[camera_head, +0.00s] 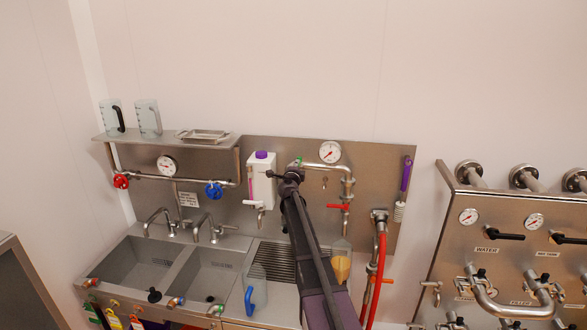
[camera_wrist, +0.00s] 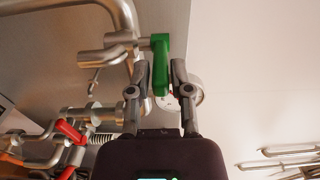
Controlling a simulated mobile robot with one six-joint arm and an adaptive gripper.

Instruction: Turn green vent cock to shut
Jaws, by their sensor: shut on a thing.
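The green vent cock (camera_wrist: 160,62) shows in the wrist view as a green lever on the end of a steel pipe stub. My gripper (camera_wrist: 160,78) has one finger on each side of the lever and is shut on it. In the head view only a small green bit of the cock (camera_head: 298,160) shows at the left end of the steel pipe. My gripper (camera_head: 289,174) is right below it there and hides most of the lever.
A pressure gauge (camera_head: 330,152) and a red-handled valve (camera_head: 339,206) are on the pipework to the right. A white dispenser with a purple cap (camera_head: 261,180) hangs close on the left. Sinks (camera_head: 140,262) lie below left. The wall above is clear.

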